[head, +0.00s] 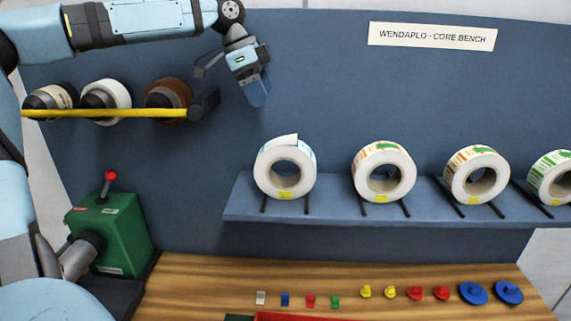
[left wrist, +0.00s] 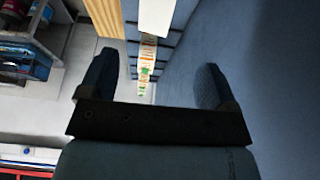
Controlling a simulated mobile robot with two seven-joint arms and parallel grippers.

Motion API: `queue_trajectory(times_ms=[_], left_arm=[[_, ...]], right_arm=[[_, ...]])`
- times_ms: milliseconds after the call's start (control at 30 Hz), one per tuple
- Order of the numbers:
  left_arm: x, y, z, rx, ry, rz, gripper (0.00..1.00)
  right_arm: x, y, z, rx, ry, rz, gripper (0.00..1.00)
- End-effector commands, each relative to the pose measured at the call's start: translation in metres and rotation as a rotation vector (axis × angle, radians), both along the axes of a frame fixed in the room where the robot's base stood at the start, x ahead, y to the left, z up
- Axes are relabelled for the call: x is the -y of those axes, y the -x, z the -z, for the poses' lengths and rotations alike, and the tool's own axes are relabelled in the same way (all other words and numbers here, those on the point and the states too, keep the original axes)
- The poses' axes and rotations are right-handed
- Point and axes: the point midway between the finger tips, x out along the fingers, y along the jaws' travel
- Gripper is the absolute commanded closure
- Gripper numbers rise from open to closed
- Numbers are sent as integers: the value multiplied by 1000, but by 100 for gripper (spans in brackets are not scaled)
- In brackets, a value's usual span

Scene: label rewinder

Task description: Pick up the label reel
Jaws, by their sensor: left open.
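Several white label reels stand upright in a row on the blue shelf, each with a yellow tag at its foot. The leftmost label reel (head: 264,179) has a loose white end at its top and a hint of blue print. To its right stand one with orange and green print (head: 405,176), another similar one (head: 456,186), and a green one (head: 541,180) cut by the picture edge. My left gripper (head: 236,84) is open and empty, above and left of the leftmost reel, apart from it. In the left wrist view, the nearest reel (left wrist: 156,18) shows beyond the open fingers. My right gripper is out of view.
The shelf (head: 336,207) has dark rods under the reels. A yellow bar (head: 120,114) with several rolls is at left. A green machine (head: 108,236) with a red knob stands below it. Small coloured parts lie on the wooden bench (head: 200,280).

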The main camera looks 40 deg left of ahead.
Motion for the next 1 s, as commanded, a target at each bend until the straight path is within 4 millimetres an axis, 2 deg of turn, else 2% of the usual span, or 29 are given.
queue_trajectory(times_ms=[400,667,900,1000], left_arm=[[21,-17,67,-5,-2,0,17],[29,-22,84,-6,-3,1,17],[41,-31,116,-6,-3,0,17],[43,-33,122,-3,-2,0,17]], right_arm=[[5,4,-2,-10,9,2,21],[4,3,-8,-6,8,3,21],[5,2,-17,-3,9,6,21],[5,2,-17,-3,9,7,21]])
